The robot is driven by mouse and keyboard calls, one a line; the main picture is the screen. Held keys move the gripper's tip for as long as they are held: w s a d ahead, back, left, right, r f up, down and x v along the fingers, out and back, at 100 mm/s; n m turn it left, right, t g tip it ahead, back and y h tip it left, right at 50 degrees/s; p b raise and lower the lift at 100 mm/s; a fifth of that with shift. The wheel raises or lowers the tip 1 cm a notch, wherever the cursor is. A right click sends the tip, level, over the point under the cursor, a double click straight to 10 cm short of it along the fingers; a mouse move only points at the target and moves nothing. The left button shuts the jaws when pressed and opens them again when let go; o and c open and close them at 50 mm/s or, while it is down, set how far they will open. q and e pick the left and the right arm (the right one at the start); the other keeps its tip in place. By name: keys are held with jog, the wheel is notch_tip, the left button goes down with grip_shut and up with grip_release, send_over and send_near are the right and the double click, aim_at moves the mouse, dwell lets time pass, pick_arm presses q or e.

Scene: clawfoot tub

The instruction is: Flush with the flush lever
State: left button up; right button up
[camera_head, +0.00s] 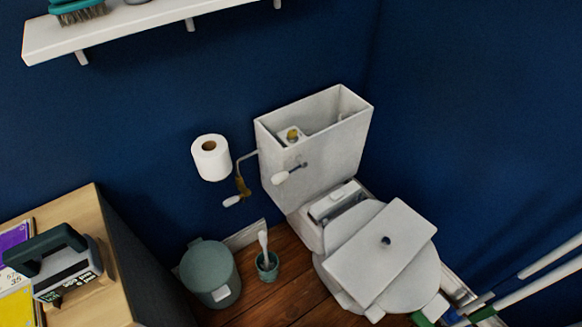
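A white toilet stands against the blue wall, with its cistern (325,150) open at the top. A flush lever (281,177) with a white handle and a short metal arm sits on the cistern's front face, near its left side. Left of the cistern, a bent metal rod carries a brass-coloured part and a second white handle (232,201); I cannot tell what it belongs to. A flat white slab (375,270) with a dark knob lies tilted across the toilet's closed-looking lid (425,275). Neither of my grippers is in view.
A toilet roll (211,158) hangs on the wall. A grey-green bin (211,273) and a brush in a pot (267,265) stand on the wooden floor. A wooden cabinet (85,215) is at left, a shelf (140,20) above. Long white poles (540,286) cross the lower right.

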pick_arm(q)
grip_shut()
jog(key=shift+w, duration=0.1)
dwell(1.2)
